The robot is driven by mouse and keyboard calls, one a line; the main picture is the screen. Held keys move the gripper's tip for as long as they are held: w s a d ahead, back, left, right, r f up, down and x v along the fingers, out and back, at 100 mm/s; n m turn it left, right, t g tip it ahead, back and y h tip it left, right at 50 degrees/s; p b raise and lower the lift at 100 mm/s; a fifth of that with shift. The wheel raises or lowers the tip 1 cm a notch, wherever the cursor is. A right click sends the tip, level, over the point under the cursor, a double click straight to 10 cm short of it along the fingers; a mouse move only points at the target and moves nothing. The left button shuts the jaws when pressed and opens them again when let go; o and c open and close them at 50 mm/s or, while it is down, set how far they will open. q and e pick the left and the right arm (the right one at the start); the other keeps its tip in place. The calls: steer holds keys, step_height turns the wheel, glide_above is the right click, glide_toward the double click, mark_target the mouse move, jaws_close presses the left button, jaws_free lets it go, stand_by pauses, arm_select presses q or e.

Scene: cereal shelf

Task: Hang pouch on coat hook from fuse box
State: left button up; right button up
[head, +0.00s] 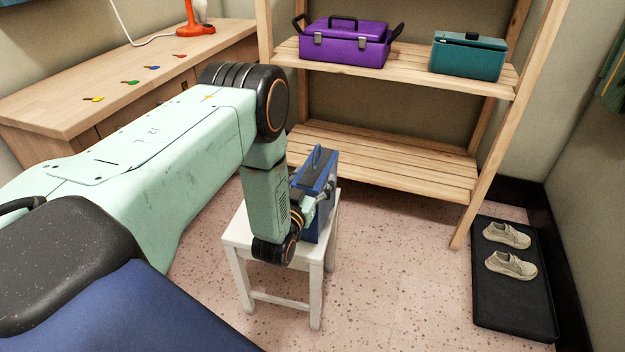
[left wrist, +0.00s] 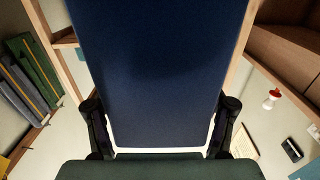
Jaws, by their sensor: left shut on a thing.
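A blue case (head: 318,222) with a dark top and a blue handle stands upright on a white stool (head: 235,238). My left gripper (head: 322,193) is shut on the blue case at its near side; my wrist hides part of the case. In the left wrist view a flat blue panel (left wrist: 160,70) fills the middle between my two fingers. I cannot make out a pouch, a coat hook or a fuse box for certain. My right gripper is not in view.
A wooden shelf unit (head: 385,165) behind the stool holds a purple box (head: 345,45) and a teal box (head: 468,58). A desk (head: 60,105) stands at the left. Shoes (head: 508,264) lie on a black tray (head: 500,312) at the right. The floor between is clear.

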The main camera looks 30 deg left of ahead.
mark_target(313, 166)
arm_select(q)
steer(key=o, duration=1.9)
steer(key=shift+f, duration=0.1)
steer(key=shift+f, duration=0.1)
steer(key=p+v, duration=0.2)
steer(key=v, duration=0.5)
steer(key=shift+s+d+p, duration=0.2)
steer(key=shift+s+p, duration=0.15)
steer(key=b+x, duration=0.3)
steer(key=x, duration=0.4)
steer(key=shift+a+f, duration=0.1)
steer(key=shift+a, duration=0.05)
steer(key=shift+w+r+p, duration=0.2)
steer(key=shift+r+p, duration=0.35)
steer(key=shift+r, duration=0.65)
steer(key=shift+w+r+p, duration=0.15)
steer(key=shift+r+p, duration=0.35)
steer(key=shift+r, duration=0.65)
steer(key=shift+w, duration=0.1)
